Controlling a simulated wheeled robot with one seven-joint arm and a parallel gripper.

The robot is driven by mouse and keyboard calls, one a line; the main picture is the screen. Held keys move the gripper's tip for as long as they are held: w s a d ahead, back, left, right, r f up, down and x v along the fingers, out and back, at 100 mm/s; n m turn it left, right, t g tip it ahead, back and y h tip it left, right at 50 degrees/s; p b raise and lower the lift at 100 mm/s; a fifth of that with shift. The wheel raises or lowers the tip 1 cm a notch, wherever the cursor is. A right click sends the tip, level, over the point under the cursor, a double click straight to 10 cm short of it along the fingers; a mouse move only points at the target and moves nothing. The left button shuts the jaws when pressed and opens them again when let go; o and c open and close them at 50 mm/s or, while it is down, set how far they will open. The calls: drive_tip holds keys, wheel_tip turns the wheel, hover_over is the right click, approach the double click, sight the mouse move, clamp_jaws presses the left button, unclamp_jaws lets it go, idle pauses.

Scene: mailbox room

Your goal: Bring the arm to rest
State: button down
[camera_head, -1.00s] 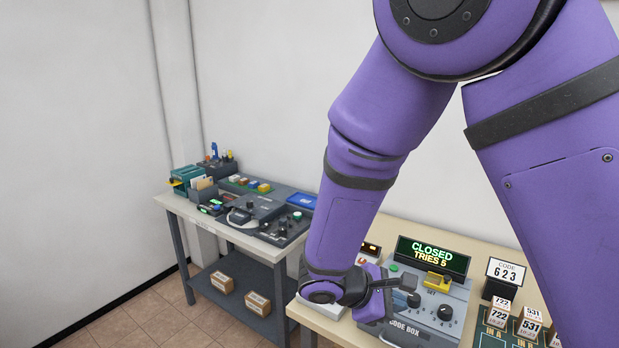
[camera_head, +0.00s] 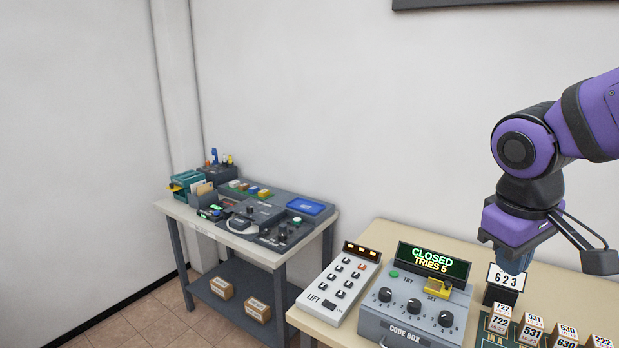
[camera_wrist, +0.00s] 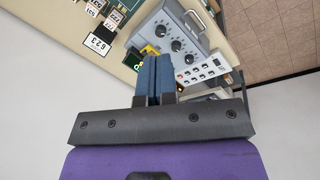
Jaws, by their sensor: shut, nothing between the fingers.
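My gripper (camera_wrist: 153,75) shows in the wrist view with its two blue fingers side by side, shut and empty. In the head view, my purple arm reaches in from the right edge. The gripper (camera_head: 510,262) points down there, and its fingers are partly hidden behind the code card (camera_head: 506,278) reading 623. The grey code box (camera_head: 411,310) stands to the left of the gripper, apart from it. Its display (camera_head: 432,261) reads CLOSED, TRIES 5.
A white LIFT keypad (camera_head: 340,285) stands left of the code box. Numbered blocks (camera_head: 531,328) stand at the lower right. A second table (camera_head: 245,245) holds a dark console and a teal box. Bare wall and open air lie left of my arm.

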drive_tip(key=s+d+r+m+t+y, duration=0.2)
drive_tip(key=s+r+m+t, duration=0.1)
drive_tip(key=s+r, duration=0.3)
drive_tip(key=shift+s+m+t, duration=0.4)
drive_tip(key=shift+s+m, duration=0.1)
drive_tip(key=shift+s, duration=0.15)
drive_tip(key=shift+r, duration=0.1)
idle(0.3)
